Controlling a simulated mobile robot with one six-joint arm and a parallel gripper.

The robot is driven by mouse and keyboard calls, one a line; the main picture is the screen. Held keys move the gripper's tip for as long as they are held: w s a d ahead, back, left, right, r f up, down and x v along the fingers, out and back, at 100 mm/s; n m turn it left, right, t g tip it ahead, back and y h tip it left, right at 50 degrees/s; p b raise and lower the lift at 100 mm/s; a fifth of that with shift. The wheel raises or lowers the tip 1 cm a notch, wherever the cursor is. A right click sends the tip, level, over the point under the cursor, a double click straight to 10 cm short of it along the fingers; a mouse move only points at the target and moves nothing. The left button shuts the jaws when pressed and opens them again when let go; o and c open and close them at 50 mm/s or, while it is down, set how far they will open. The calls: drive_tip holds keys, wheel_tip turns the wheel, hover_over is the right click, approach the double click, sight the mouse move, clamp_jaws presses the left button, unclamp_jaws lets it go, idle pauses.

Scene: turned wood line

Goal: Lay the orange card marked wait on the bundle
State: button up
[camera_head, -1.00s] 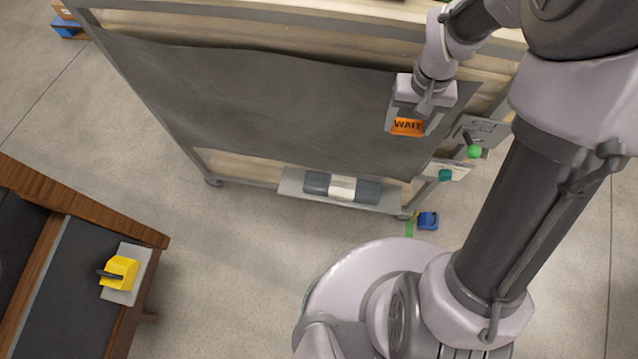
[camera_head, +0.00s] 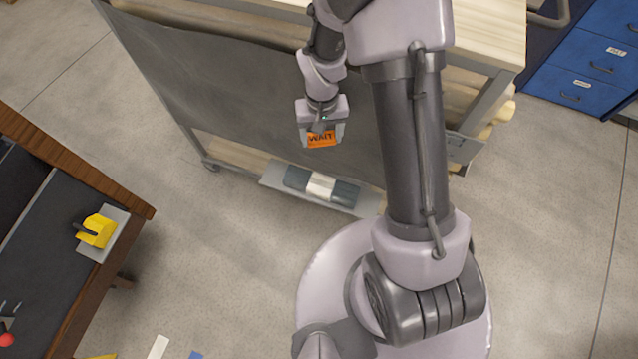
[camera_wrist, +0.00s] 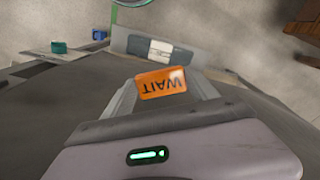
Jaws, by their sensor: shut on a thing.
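The orange card marked WAIT (camera_head: 321,138) is held between the fingertips of my gripper (camera_head: 320,136), in front of the grey curtain. It also shows in the wrist view (camera_wrist: 161,83), where its lettering is upside down and the fingers (camera_wrist: 163,92) close on its sides. The bundle (camera_head: 296,178) is dark teal with a white band (camera_head: 320,186) round its middle. It lies on a low grey shelf (camera_head: 275,181) below the curtain, below the card in the head view. The bundle also shows beyond the card in the wrist view (camera_wrist: 137,45). Card and bundle are apart.
The grey curtain (camera_head: 240,90) hangs from the wheeled bench behind my gripper. A dark-topped table with a yellow object (camera_head: 97,232) stands at left. Blue drawers (camera_head: 585,60) stand at the upper right. The floor (camera_head: 220,260) before the shelf is clear.

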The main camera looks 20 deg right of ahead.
drive_tip(key=s+f+m, duration=0.2)
drive_tip(key=s+f, duration=0.3)
drive_tip(key=f, duration=0.4)
drive_tip(key=s+f+m, duration=0.2)
drive_tip(key=s+f, duration=0.2)
drive_tip(key=f, duration=0.5)
drive_tip(key=s+f+m, duration=0.2)
drive_tip(key=s+f, duration=0.3)
drive_tip(key=f, duration=0.4)
drive_tip(key=b, duration=0.5)
hover_over(321, 185)
wheel_tip(321, 185, down, 2)
drive_tip(key=shift+s+f, duration=0.1)
drive_tip(key=shift+f, duration=0.3)
drive_tip(key=shift+f+b, duration=0.9)
drive_tip(key=shift+f, duration=0.6)
drive_tip(key=o, duration=1.3)
drive_tip(key=shift+r, duration=0.1)
